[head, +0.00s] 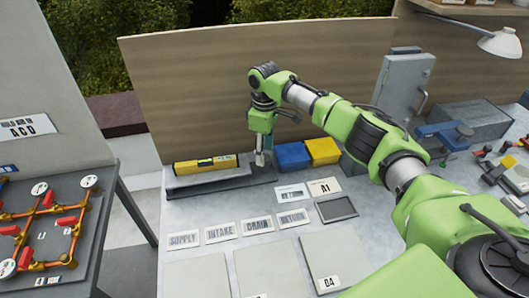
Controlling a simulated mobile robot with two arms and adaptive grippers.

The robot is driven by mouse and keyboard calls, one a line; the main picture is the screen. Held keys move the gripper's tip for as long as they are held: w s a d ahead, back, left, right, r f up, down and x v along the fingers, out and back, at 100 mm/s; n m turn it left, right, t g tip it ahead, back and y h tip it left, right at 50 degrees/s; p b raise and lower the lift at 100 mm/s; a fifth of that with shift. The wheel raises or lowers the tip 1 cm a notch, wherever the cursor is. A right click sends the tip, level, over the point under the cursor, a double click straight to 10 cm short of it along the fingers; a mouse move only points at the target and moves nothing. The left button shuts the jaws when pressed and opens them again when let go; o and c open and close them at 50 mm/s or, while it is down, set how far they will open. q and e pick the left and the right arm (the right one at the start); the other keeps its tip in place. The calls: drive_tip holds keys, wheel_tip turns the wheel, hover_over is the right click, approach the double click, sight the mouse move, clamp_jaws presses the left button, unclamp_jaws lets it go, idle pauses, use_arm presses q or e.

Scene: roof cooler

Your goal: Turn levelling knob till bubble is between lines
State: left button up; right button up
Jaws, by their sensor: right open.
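A yellow spirit level (206,165) lies on a grey ledge (217,181) at the back left of the bench, near the wooden wall. Its bubble is too small to make out. My right gripper (262,160) points down at the right end of the ledge, just right of the level. It is open. The levelling knob cannot be told apart; it may be hidden at or behind the gripper. My left gripper is out of view.
Blue (291,157) and yellow (323,151) bins stand close right of the gripper. Label cards, such as the SUPPLY card (183,240), lie in front. A lamp (500,43) and a grey cabinet (402,85) are at the right. The bench front holds flat pale plates (268,268).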

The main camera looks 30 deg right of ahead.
drive_tip(key=shift+f, duration=1.05)
drive_tip(key=c, duration=1.1)
